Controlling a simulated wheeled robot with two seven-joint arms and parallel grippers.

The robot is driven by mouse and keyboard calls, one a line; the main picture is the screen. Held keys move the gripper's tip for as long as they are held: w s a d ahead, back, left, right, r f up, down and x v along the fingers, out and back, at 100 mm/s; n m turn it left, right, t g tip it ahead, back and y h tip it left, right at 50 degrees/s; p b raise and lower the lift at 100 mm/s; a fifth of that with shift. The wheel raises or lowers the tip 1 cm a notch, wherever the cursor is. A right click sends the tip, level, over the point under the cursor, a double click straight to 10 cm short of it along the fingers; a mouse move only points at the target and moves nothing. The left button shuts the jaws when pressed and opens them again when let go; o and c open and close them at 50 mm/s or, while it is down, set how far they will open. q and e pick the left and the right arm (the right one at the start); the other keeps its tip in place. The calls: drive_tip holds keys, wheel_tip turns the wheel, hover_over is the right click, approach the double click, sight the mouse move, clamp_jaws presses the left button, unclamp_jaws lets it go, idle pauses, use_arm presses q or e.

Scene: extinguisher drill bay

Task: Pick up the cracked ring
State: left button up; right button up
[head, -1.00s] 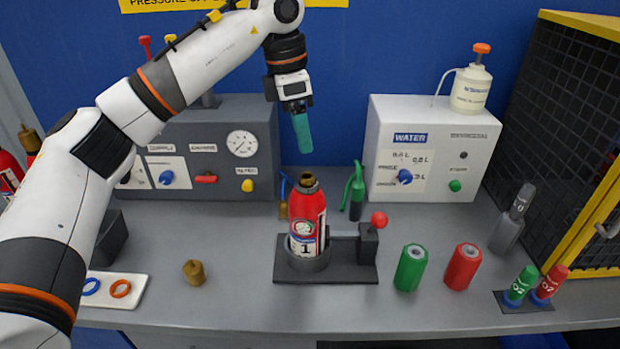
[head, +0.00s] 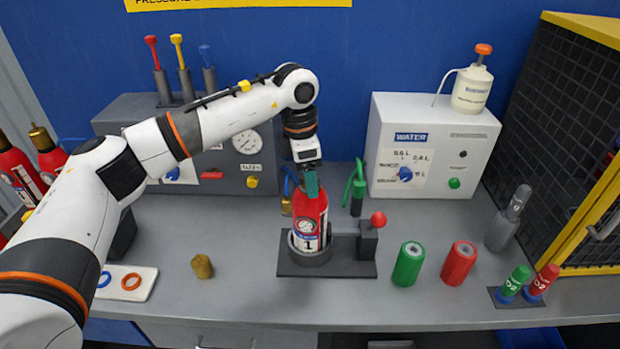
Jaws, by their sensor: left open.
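My left gripper (head: 311,186) points down at the top of the red extinguisher (head: 310,219), which stands upright in a dark holder (head: 297,268) on the bench. Its teal fingers cover the extinguisher's neck; the gripper is open, and I cannot tell whether it touches. No ring can be made out at the neck, which is hidden. A blue ring (head: 104,279) and an orange ring (head: 131,282) lie on a white tray (head: 143,292) at the left. No crack can be made out on either. My right gripper is not in view.
A brass fitting (head: 202,266) stands left of the holder. A red-knobbed lever (head: 378,219) is at the holder's right. A green cylinder (head: 408,264) and a red cylinder (head: 459,264) stand further right. The white water box (head: 432,150) is behind. The front bench strip is clear.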

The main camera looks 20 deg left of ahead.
use_arm(q)
drive_tip(key=shift+f, duration=0.15)
drive_tip(key=c, duration=1.1)
drive_tip(key=shift+o, duration=0.2)
